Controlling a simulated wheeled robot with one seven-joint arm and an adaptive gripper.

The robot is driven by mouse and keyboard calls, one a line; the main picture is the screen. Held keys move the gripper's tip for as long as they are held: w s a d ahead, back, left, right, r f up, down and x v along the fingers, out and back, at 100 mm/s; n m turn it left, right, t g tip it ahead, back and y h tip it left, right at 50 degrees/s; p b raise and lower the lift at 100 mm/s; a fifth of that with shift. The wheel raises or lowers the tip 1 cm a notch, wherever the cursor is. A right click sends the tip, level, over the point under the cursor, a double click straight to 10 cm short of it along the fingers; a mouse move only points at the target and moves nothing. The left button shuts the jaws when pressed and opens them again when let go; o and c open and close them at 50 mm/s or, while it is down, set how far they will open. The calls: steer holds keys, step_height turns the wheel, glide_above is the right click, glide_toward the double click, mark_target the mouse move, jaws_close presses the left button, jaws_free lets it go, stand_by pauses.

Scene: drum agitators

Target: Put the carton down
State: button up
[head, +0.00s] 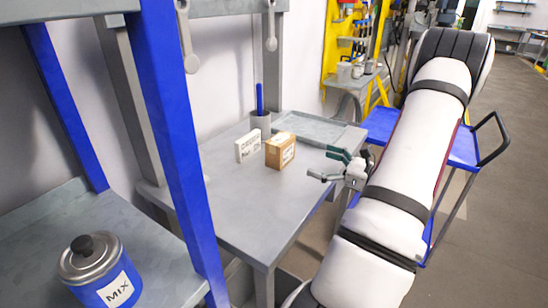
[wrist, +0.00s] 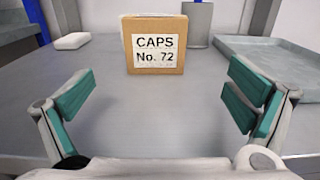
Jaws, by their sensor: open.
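The carton (head: 280,151) is a small brown box with a white label. It stands upright on the grey table (head: 240,200). In the wrist view the carton (wrist: 154,45) faces me, and its label reads "CAPS No. 72". My gripper (head: 333,165) is open and empty at the table's right edge, to the right of the carton and apart from it. In the wrist view its two green-padded fingers (wrist: 160,105) are wide apart, with the carton beyond them.
A white labelled box (head: 248,146) stands just left of the carton. A grey cup (head: 260,124) holding a blue item and a shallow grey tray (head: 312,128) are behind. A blue upright (head: 178,130) and a blue "MIX" pot (head: 101,278) are at left. The table front is clear.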

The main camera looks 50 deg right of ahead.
mark_target(288, 150)
steer(key=w, duration=0.8)
steer(key=shift+a, duration=0.4)
steer(key=w, duration=0.5)
steer(key=shift+w+a+r, duration=0.1)
steer(key=shift+a+r, duration=0.05)
steer(key=shift+a, duration=0.25)
steer(key=c, duration=1.5)
